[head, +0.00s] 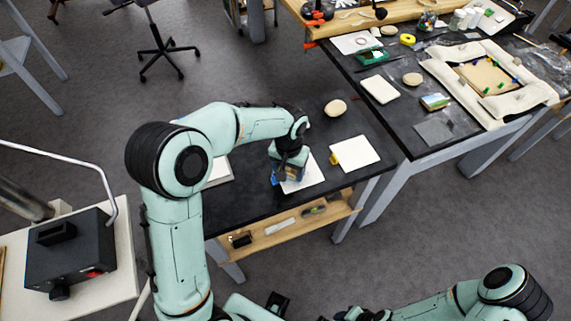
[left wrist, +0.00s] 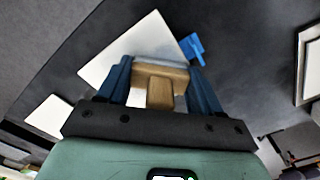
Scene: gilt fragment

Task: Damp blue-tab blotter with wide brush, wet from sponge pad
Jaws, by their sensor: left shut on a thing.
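My left gripper (head: 289,178) is over the blue-tab blotter (head: 312,178), a white sheet on the dark table. In the left wrist view, my left gripper (left wrist: 155,82) is shut on the wide brush (left wrist: 160,75), a wooden block with a short handle between blue fingers. The brush is over the white blotter (left wrist: 125,48), whose blue tab (left wrist: 194,48) shows beside it. I cannot tell whether the bristles touch the sheet. A yellow-tab blotter (head: 357,153) lies to the right. My right arm shows at the bottom, but its gripper cannot be made out.
A round beige thing (head: 335,107) lies behind the blotters; I cannot tell if it is the sponge pad. A pale tray (head: 219,171) is partly hidden behind my left arm. A wooden shelf (head: 270,238) runs below the tabletop. A second table at right is crowded.

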